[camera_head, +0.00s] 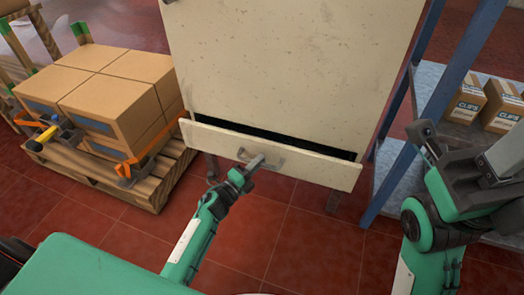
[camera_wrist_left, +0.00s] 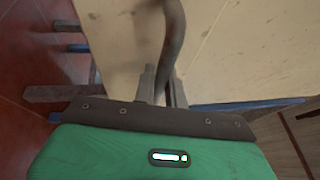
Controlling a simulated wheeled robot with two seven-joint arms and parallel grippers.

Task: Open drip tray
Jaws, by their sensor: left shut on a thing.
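The drip tray (camera_head: 310,165) is a cream drawer-like front at the bottom of a cream cabinet (camera_head: 290,65). It stands a little out from the cabinet, with a dark gap along its top edge. A curved metal handle (camera_head: 275,163) sits on its front; it also shows large in the left wrist view (camera_wrist_left: 174,35). My left gripper (camera_head: 257,163) is shut on the handle, and its fingers (camera_wrist_left: 163,88) are around the bar in the left wrist view. My right gripper (camera_head: 424,135) is raised at the right, apart from the tray; its jaw gap is unclear.
A wooden pallet (camera_head: 150,188) with strapped cardboard boxes (camera_head: 110,85) stands left of the cabinet. A blue-framed shelf (camera_head: 395,170) with small cartons (camera_head: 467,98) stands at the right, close to my right arm. Red tiled floor (camera_head: 300,235) in front of the tray is clear.

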